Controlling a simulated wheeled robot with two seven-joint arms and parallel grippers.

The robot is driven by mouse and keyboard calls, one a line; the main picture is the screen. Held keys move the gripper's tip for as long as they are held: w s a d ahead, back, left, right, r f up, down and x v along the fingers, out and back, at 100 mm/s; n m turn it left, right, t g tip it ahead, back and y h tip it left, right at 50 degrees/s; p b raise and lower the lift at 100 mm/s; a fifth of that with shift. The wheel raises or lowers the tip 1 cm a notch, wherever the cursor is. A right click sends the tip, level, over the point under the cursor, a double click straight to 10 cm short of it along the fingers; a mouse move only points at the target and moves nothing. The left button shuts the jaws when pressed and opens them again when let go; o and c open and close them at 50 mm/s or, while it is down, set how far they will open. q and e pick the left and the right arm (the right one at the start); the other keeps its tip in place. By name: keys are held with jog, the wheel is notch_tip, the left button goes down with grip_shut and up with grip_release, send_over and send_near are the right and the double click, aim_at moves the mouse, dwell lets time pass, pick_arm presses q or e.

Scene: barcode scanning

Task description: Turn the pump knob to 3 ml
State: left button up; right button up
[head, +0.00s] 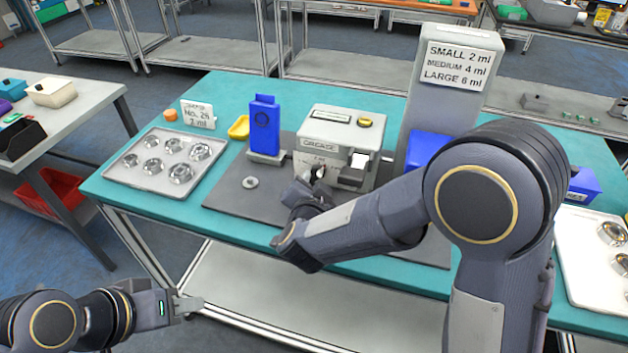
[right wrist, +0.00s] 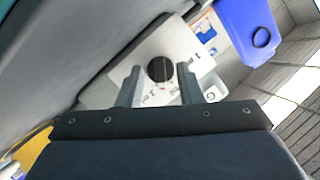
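The grease pump (head: 338,138) is a light grey box labelled GREASE, standing on the dark mat. Its round black knob (right wrist: 160,69) shows in the right wrist view, with printed marks around it, too small to read surely. In the head view the knob is mostly hidden by my right gripper (head: 312,176). In the right wrist view my right gripper (right wrist: 170,88) is open, its two fingers apart below the knob in the picture, and nothing is between them; contact cannot be told. My left gripper (head: 189,303) is off the table's front edge at lower left; its fingers are small.
A sign (head: 456,66) reads SMALL 2 ml, MEDIUM 4 ml, LARGE 6 ml. A blue dispenser (head: 264,126) stands left of the pump, with a metal ring (head: 250,183) in front. A tray (head: 137,186) of metal parts lies left. A card (head: 197,115) reads No. 26, 2 ml.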

jog(key=shift+w+f, duration=0.15)
jog(key=shift+w, duration=0.4)
jog(key=shift+c, duration=0.2)
grip_shut()
jog(key=m+b, duration=0.1)
jog(key=b, duration=0.4)
jog(key=m+t+y+b, duration=0.1)
jog(key=m+b, duration=0.1)
jog(key=b, duration=0.3)
jog(key=shift+d+f, duration=0.1)
jog(key=shift+f, duration=0.3)
jog(key=shift+s+r+m+y+b, duration=0.1)
jog(key=shift+r+m+y+b, duration=0.2)
jog(key=shift+m+y, duration=0.1)
